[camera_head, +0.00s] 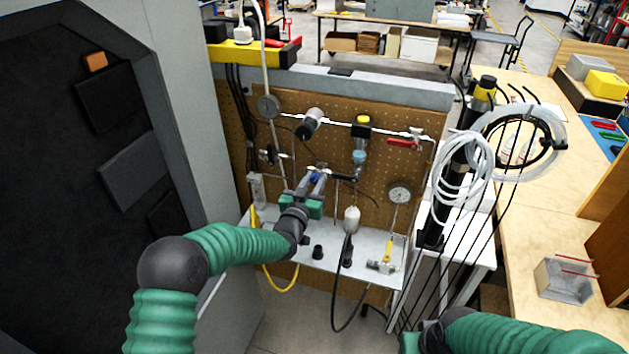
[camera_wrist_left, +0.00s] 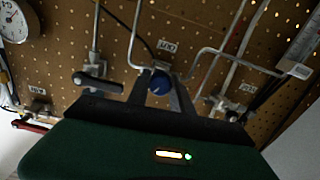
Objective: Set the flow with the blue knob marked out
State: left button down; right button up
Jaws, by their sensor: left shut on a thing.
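The blue knob (camera_wrist_left: 160,83) shows in the left wrist view, between the two fingers of my left gripper (camera_wrist_left: 158,92). A small label (camera_wrist_left: 167,46), upside down in this view and seeming to read OUT, is on the board just beyond it. My left gripper (camera_head: 318,178) is shut on the knob, reaching to the pegboard in the head view.
The pegboard (camera_head: 385,170) carries thin pipes, a red-handled valve (camera_head: 403,144) and a round gauge (camera_head: 400,192). A black lever (camera_wrist_left: 98,82) sits beside the knob. A metal shelf (camera_head: 330,258) juts out below. Coiled clear tubing (camera_head: 463,170) hangs at the right; a grey cabinet stands left.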

pick_arm(q)
jog(key=shift+a+f+n+b, duration=0.1)
jog(key=shift+f+n+b, duration=0.25)
jog(key=shift+n+b, duration=0.9)
jog(key=shift+r+n+b, duration=0.2)
jog(key=shift+n+b, duration=0.4)
jog(key=shift+n, duration=0.45)
jog(key=shift+r, duration=0.1)
jog(key=c, duration=1.1)
grip_release()
jog(key=v, duration=1.6)
jog(key=shift+s+a+b, duration=0.2)
jog(key=shift+s+b, duration=0.1)
jog(key=shift+s, duration=0.05)
